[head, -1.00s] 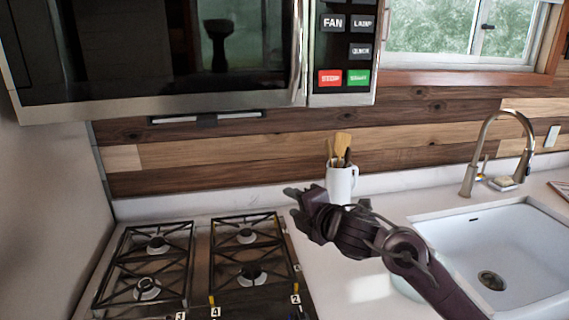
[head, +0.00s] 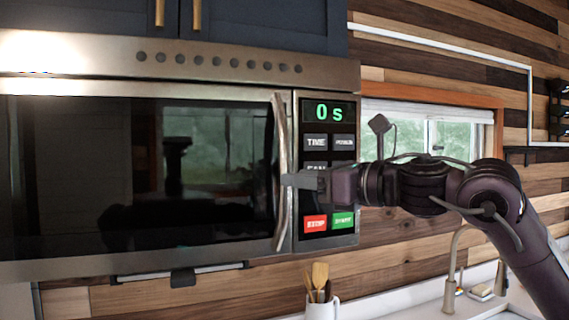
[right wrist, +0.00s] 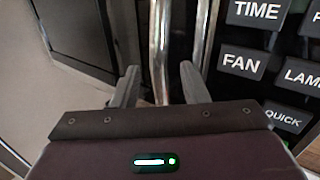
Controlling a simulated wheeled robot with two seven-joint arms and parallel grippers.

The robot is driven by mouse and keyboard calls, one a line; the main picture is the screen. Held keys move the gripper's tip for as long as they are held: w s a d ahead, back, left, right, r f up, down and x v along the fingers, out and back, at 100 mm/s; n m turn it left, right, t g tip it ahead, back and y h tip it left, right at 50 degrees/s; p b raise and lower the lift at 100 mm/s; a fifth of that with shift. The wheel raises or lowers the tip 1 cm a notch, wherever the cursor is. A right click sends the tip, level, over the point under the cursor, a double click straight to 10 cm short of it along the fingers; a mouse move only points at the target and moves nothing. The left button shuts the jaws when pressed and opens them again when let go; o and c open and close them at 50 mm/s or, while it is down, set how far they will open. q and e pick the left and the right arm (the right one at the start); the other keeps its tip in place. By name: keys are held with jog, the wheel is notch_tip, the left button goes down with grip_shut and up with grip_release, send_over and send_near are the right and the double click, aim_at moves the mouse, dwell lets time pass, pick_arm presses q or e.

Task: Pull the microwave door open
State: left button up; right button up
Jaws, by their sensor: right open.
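The microwave (head: 160,66) fills the left of the head view, with its dark glass door (head: 150,180) shut. A vertical curved metal handle (head: 281,215) runs along the door's right edge, beside the control panel. My right gripper (head: 290,180) is at the handle, about mid-height. In the right wrist view the handle (right wrist: 159,45) stands upright between the two spread fingers of the right gripper (right wrist: 158,85). The fingers are open, with a gap on either side of the handle. My left gripper is not in view.
The control panel (head: 329,150) with buttons and a "0 s" display is right of the handle. Blue cabinets (head: 90,20) sit above. Below are a white cup with utensils (head: 322,305) and a faucet (head: 453,270). A window (head: 430,140) is behind my right arm.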

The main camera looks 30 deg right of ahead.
aim_at(289, 171)
jog(key=p+x, duration=0.2)
jog(key=x, duration=0.1)
jog(key=shift+w+a+r, duration=0.15)
jog(key=shift+w+a+f, duration=0.15)
jog(key=shift+w+f, duration=0.05)
jog(key=shift+w, duration=0.3)
jog(key=shift+s, duration=0.1)
jog(key=shift+s, duration=0.1)
grip_shut()
